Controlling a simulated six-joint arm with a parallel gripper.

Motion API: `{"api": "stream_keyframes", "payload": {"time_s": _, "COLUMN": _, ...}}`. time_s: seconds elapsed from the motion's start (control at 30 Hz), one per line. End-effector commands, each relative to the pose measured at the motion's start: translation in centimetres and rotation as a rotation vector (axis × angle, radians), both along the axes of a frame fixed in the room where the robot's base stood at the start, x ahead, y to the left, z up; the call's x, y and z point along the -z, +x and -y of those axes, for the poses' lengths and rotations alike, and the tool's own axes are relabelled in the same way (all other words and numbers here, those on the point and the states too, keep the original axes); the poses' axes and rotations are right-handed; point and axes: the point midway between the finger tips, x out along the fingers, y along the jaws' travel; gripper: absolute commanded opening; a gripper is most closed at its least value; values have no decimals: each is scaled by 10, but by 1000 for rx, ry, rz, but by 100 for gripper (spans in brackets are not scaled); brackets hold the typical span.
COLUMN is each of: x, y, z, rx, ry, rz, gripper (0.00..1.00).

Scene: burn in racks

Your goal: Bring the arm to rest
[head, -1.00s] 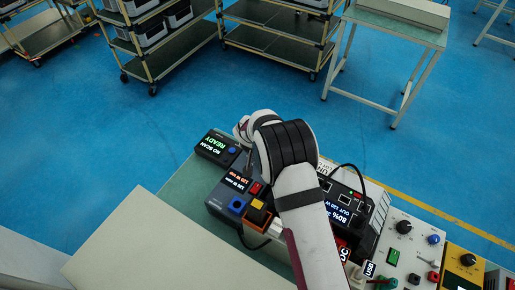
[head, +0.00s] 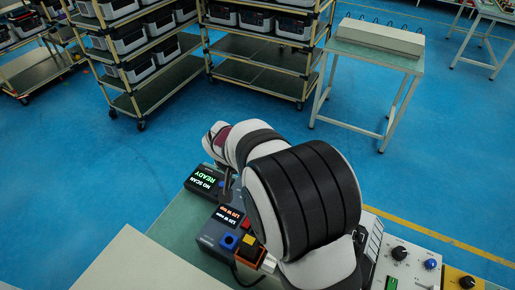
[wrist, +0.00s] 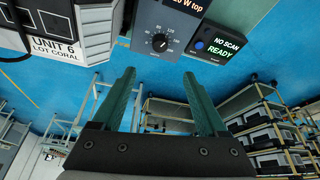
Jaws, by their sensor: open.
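My gripper shows in the wrist view (wrist: 160,76), with its two green fingers spread wide apart and nothing between them. In the head view my arm rises over the bench and hides most of the gripper. In the wrist view a scanner box reading NO SCAN READY (wrist: 216,48) is beyond the right fingertip. A dial unit (wrist: 165,28) is above the gap between the fingers. A grey unit labelled UNIT 6 LOT CORAL (wrist: 75,30) is at the upper left. No contact with the fingers shows.
The scanner box (head: 205,183) and dial unit (head: 222,238) stand on the green bench (head: 178,226) left of my arm. A panel with knobs (head: 410,262) is at the right. Shelf racks (head: 262,50) and a side table (head: 378,55) stand across open blue floor.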

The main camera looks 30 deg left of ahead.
Motion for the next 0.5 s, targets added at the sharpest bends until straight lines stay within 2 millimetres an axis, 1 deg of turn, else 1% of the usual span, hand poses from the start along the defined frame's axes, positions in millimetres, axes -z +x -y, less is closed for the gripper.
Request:
{"api": "stream_keyframes", "payload": {"time_s": 0.07, "x": 0, "y": 0, "z": 0, "rx": 1, "ry": 0, "rz": 0, "gripper": 76}}
{"api": "stream_keyframes", "payload": {"time_s": 0.1, "x": -2, "y": 1, "z": 4, "rx": 7, "ry": -1, "rz": -2, "gripper": 76}}
{"api": "stream_keyframes", "payload": {"time_s": 0.13, "x": -6, "y": 3, "z": 11, "rx": 19, "ry": -3, "rz": -4, "gripper": 76}}
{"api": "stream_keyframes", "payload": {"time_s": 0.17, "x": -12, "y": 5, "z": 21, "rx": 37, "ry": -6, "rz": -10, "gripper": 76}}
{"api": "stream_keyframes", "payload": {"time_s": 0.23, "x": -34, "y": 8, "z": 66, "rx": 114, "ry": -19, "rz": -36, "gripper": 76}}
{"api": "stream_keyframes", "payload": {"time_s": 0.27, "x": -45, "y": 7, "z": 93, "rx": 157, "ry": -26, "rz": -57, "gripper": 76}}
{"api": "stream_keyframes", "payload": {"time_s": 0.3, "x": -61, "y": 0, "z": 132, "rx": 221, "ry": -33, "rz": -89, "gripper": 76}}
{"api": "stream_keyframes", "payload": {"time_s": 0.33, "x": -72, "y": -9, "z": 162, "rx": 272, "ry": -36, "rz": -119, "gripper": 76}}
{"api": "stream_keyframes", "payload": {"time_s": 0.37, "x": -82, "y": -22, "z": 191, "rx": 321, "ry": -34, "rz": -150, "gripper": 76}}
{"api": "stream_keyframes", "payload": {"time_s": 0.4, "x": -93, "y": -44, "z": 226, "rx": 385, "ry": -27, "rz": -196, "gripper": 76}}
{"api": "stream_keyframes", "payload": {"time_s": 0.47, "x": -105, "y": -84, "z": 270, "rx": 474, "ry": -2, "rz": -267, "gripper": 76}}
{"api": "stream_keyframes", "payload": {"time_s": 0.5, "x": -109, "y": -113, "z": 291, "rx": 527, "ry": 26, "rz": -313, "gripper": 76}}
